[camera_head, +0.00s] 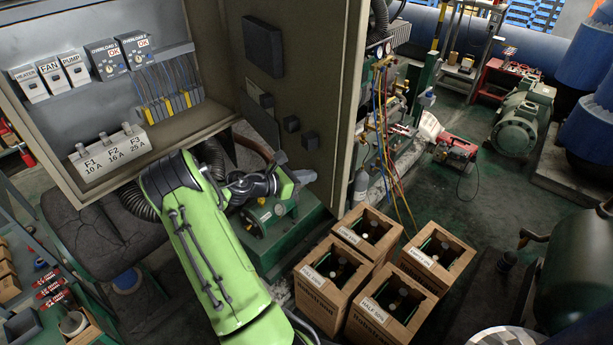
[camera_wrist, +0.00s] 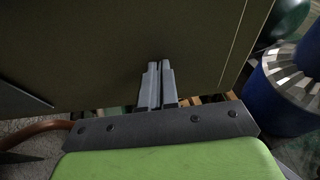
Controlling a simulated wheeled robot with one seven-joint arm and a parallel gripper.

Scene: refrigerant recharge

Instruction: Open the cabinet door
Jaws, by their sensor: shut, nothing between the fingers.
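The cabinet (camera_head: 150,165) stands at the upper left with its front open, showing switches, wires and fuses inside. Its door (camera_head: 335,60) is swung out to the right, its inner face with dark blocks turned towards me. My gripper (camera_head: 281,158) is at the lower part of that inner face, at the end of my green arm. In the wrist view my gripper (camera_wrist: 159,66) is shut and empty, its two grey fingers side by side, pointing at the plain olive door panel (camera_wrist: 130,35). I cannot tell whether the fingertips touch the panel.
Several open wooden crates (camera_head: 372,318) with bottles stand on the floor below and right of the door. Coloured hoses (camera_head: 381,120) hang just beyond the door's outer edge. A green machine (camera_head: 265,225) sits beneath my gripper. The floor (camera_head: 460,200) farther right is partly clear.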

